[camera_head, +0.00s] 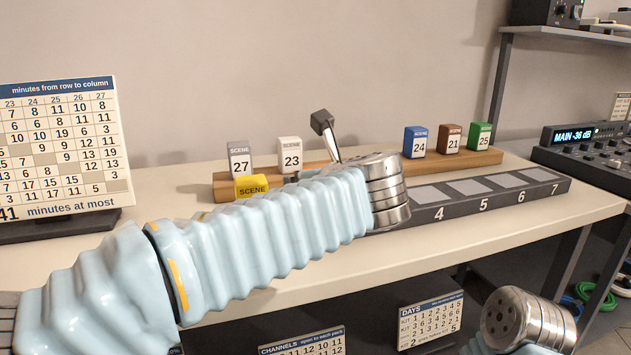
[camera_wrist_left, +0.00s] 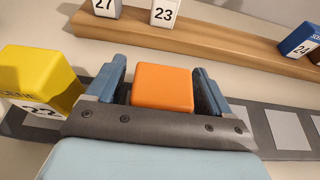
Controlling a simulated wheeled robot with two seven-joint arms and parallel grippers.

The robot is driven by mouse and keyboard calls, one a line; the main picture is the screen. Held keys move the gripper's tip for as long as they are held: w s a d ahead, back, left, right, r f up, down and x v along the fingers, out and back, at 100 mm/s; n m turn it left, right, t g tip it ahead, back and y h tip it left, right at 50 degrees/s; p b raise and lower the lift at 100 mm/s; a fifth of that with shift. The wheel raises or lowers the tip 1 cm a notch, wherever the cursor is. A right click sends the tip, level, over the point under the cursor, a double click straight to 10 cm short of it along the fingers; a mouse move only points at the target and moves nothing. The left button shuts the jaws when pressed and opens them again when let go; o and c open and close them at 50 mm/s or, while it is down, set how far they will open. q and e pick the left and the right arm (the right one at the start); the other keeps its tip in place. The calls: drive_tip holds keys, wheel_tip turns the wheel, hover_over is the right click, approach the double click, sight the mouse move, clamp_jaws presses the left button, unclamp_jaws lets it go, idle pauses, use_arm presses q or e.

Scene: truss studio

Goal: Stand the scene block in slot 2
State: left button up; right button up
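In the left wrist view an orange block (camera_wrist_left: 163,88) sits between the two blue-grey fingers of my left gripper (camera_wrist_left: 162,80). The fingers look closed on its sides. Its label is hidden, and I cannot tell whether it touches the slot strip below. A yellow block (camera_wrist_left: 38,78) marked SCENE and 22 stands to the left of the gripper. It shows in the head view (camera_head: 251,187), partly behind my arm. The dark slot strip (camera_head: 490,203) shows numbers 4 to 7; my left arm hides the lower slots and gripper. My right wrist is at lower right, its gripper out of view.
Behind the strip, a wooden rack (camera_head: 370,172) holds grey 27 (camera_head: 239,158), white 23 (camera_head: 290,154), blue 24 (camera_head: 415,142), brown 21 (camera_head: 450,138) and green 25 (camera_head: 480,136) blocks. A minutes chart (camera_head: 62,150) stands left; a mixer (camera_head: 590,150) stands right. Visible slots 4 to 7 are empty.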

use_arm(q)
drive_tip(key=shift+r, duration=0.25)
drive_tip(key=v, duration=1.2)
